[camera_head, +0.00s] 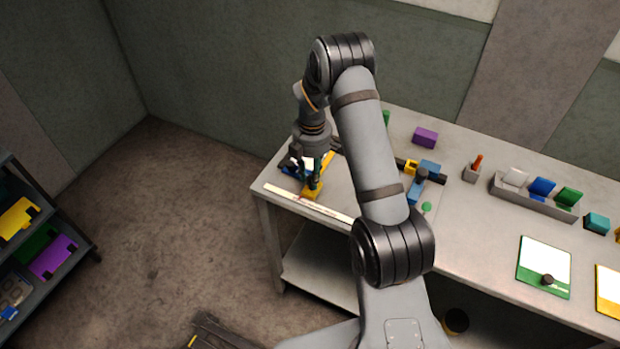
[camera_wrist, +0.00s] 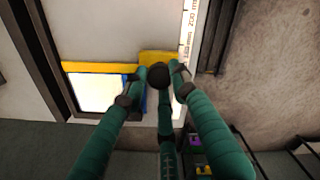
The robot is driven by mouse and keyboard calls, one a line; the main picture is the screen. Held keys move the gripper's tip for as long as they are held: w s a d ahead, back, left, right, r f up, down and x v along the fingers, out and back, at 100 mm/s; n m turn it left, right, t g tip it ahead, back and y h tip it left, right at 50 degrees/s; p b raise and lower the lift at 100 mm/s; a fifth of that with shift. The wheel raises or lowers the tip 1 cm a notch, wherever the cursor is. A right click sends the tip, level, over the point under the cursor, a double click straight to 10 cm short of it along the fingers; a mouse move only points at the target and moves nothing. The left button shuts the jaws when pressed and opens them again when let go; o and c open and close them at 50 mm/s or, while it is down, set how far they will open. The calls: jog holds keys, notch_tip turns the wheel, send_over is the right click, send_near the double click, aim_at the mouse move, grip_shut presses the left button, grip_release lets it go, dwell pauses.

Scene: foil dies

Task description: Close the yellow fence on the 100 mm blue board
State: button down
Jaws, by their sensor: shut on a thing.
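The blue board (camera_head: 290,170) lies near the table's left end, partly hidden by my gripper. The wrist view shows its blue edge (camera_wrist: 143,98) and a white sheet (camera_wrist: 95,92) on it. The yellow fence (camera_wrist: 95,67) runs along one edge of the sheet, with a wider yellow end (camera_wrist: 158,56) by the ruler strip. That yellow end also shows below my gripper in the head view (camera_head: 312,191). My gripper (camera_wrist: 159,73) points down, its green fingers shut around a dark round knob (camera_wrist: 158,76) at the yellow end. The fingers hide part of the board.
A white ruler strip (camera_head: 300,202) lies along the table's front left edge. A purple block (camera_head: 425,137), blue-and-yellow parts (camera_head: 422,170) and a grey rack (camera_head: 535,197) stand to the right. A green-edged board (camera_head: 544,268) lies at the front right. Open floor lies left of the table.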

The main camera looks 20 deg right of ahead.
jog(key=c, duration=1.4)
grip_release()
jog(key=shift+s, duration=0.1)
jog(key=shift+r, duration=0.1)
notch_tip(320, 180, up, 12)
jog(key=shift+f, duration=0.1)
jog(key=shift+f, duration=0.15)
